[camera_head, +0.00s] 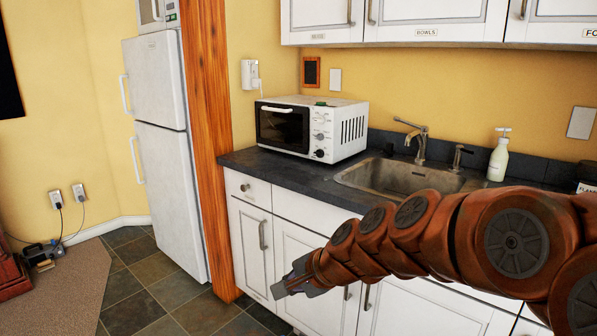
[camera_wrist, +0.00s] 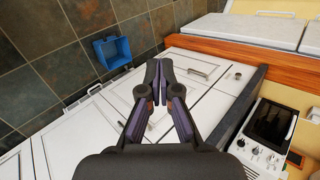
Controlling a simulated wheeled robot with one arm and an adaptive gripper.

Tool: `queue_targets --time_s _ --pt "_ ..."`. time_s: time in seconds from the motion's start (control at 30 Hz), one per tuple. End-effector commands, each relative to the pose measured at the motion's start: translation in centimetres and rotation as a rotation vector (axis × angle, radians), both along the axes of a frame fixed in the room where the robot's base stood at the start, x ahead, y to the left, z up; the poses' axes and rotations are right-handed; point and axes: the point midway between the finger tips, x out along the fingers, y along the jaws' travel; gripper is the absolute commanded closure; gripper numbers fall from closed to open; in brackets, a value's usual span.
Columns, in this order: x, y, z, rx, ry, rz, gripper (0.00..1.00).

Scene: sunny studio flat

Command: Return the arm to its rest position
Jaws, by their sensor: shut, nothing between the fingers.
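My arm reaches in from the right in the head view, in front of the counter, with my gripper (camera_head: 283,287) at its left end. The gripper is at the height of the white lower cabinets (camera_head: 290,268), and nothing is in it. In the wrist view my gripper (camera_wrist: 157,66) is shut, its fingertips together, with white cabinet doors and drawers behind it. I cannot tell the exact gap between the gripper and the cabinet fronts.
The dark counter (camera_head: 283,181) carries a white toaster oven (camera_head: 345,128), a sink (camera_head: 400,178) and a soap bottle (camera_head: 498,158). A white fridge (camera_head: 165,165) and wooden post (camera_head: 208,120) stand left. A blue bin (camera_wrist: 112,50) is on the tiled floor, which is otherwise mostly clear.

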Motion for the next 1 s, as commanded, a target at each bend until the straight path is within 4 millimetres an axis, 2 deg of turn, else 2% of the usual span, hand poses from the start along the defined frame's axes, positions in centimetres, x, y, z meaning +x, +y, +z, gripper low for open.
queue_targets --time_s 0.03,0.1,0.3,0.4,0.5,0.8,1.0 --pt "-2.8 -1.1 -1.0 -0.075 0.004 0.084 1.00" --pt "-6.4 -2.7 -2.6 -0.174 0.024 0.203 1.00" --pt "-16.3 -8.8 -6.5 -0.418 0.120 0.497 1.00" --pt "-20.7 -12.0 -7.9 -0.507 0.189 0.613 1.00" --pt "-24.1 -14.6 -8.6 -0.571 0.247 0.701 1.00" --pt "-32.5 -20.9 -9.4 -0.682 0.425 0.886 1.00" --pt "-32.2 -20.8 -5.7 -0.688 0.408 0.883 1.00"
